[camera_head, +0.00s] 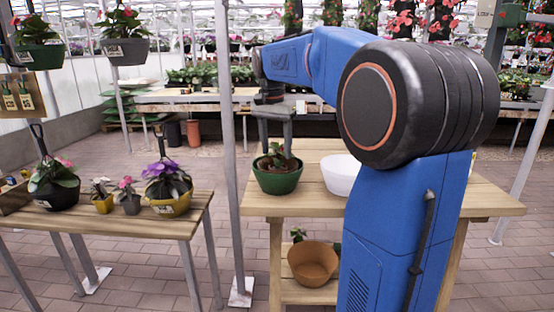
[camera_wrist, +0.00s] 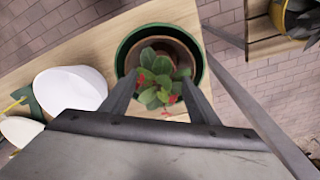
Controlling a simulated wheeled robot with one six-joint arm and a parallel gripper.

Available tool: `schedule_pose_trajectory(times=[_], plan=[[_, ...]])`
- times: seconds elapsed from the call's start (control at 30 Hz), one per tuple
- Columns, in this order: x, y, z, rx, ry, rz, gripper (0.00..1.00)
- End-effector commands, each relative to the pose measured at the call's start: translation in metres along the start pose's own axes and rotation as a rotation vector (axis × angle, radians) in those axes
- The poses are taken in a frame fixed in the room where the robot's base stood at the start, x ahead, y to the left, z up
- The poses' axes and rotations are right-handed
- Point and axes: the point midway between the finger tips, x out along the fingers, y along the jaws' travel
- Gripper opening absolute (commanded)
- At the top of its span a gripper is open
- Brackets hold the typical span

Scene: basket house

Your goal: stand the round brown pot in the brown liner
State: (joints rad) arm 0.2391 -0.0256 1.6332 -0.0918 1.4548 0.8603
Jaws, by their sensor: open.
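The round brown pot (camera_wrist: 182,50) holds a leafy plant with small red flowers and sits inside a green pot (camera_head: 278,183) on the wooden table. The green pot's rim also shows around it in the wrist view (camera_wrist: 121,58). The brown liner (camera_head: 314,263) stands on the lower shelf of that table, partly hidden by my arm; it looks empty from here. My gripper (camera_wrist: 158,92) is open above the green pot, with one finger on each side of the plant. I cannot tell whether the fingers touch the brown pot.
A white bowl-shaped pot (camera_head: 341,174) stands close to the right of the green pot. A grey metal post (camera_head: 229,150) rises between this table and a left table (camera_head: 120,222) with several flowering pots. A plant shows behind the liner (camera_head: 298,234).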

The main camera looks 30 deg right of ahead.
Motion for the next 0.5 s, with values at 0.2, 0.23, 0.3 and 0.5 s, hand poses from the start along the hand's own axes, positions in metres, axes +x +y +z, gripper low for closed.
schedule_pose_trajectory(times=[0.2,0.23,0.3,0.5], plan=[[-0.040,0.000,0.000,0.000,0.001,-0.002,0.55],[-0.045,0.000,0.000,0.000,0.002,-0.002,0.55],[-0.053,0.000,0.000,0.000,0.001,-0.001,0.55],[-0.065,0.000,0.000,0.000,0.000,0.000,0.55]])
